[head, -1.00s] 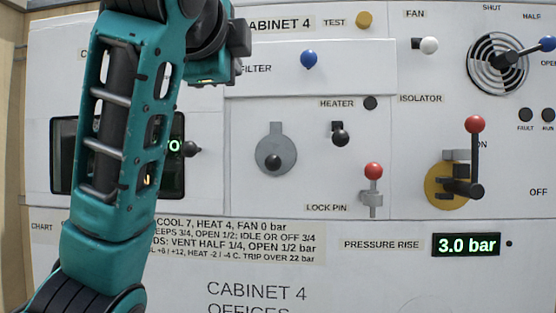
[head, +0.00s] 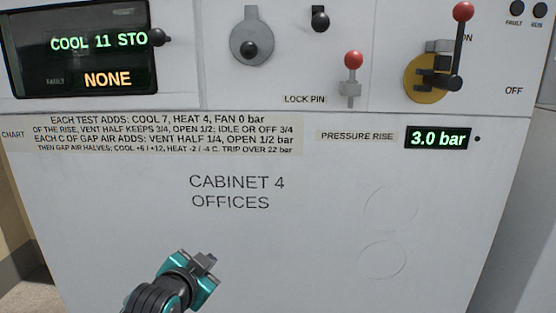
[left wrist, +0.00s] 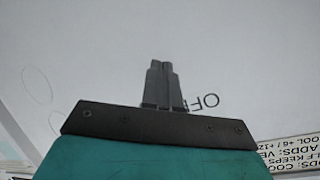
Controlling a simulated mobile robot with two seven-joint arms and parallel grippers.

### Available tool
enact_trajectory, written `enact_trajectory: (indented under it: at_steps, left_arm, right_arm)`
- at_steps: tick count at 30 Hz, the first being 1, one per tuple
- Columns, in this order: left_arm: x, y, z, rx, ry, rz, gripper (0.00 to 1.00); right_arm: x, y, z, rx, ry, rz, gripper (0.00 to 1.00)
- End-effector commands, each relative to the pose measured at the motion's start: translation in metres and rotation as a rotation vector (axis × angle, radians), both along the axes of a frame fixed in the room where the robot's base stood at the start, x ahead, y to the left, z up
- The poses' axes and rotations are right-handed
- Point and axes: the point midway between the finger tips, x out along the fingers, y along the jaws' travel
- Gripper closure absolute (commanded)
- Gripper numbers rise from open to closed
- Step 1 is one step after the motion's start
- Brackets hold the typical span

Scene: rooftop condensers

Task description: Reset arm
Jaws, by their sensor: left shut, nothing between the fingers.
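My left gripper (head: 205,263) is low in the head view, in front of the cabinet's plain lower panel (head: 330,230) and below the "CABINET 4 OFFICES" lettering. It is shut and empty. In the left wrist view its two fingers (left wrist: 161,68) are together, with the pale panel and part of the lettering behind them. I cannot tell whether the fingertips touch the panel. My right gripper is not in view.
Above are a display (head: 85,50) reading "COOL 11 STO" and "NONE", a red-knobbed lock pin (head: 352,75), a red-handled isolator on a yellow disc (head: 425,78), and a pressure display (head: 438,138) reading 3.0 bar. The lower panel has no controls.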

Motion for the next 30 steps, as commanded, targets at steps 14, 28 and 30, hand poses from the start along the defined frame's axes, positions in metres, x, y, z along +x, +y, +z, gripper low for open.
enact_trajectory:
  at_steps: [14, 28, 30]
  left_arm:
    - [-0.197, 0.025, -0.194, -0.364, 0.248, 0.172, 1.0]
    - [-0.255, 0.031, -0.218, -0.454, 0.299, 0.225, 1.0]
    - [-0.255, 0.031, -0.218, -0.455, 0.3, 0.224, 1.0]
  right_arm:
    - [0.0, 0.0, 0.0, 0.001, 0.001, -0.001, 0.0]
    - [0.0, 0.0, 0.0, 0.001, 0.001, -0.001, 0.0]
    - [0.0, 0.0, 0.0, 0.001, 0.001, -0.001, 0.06]
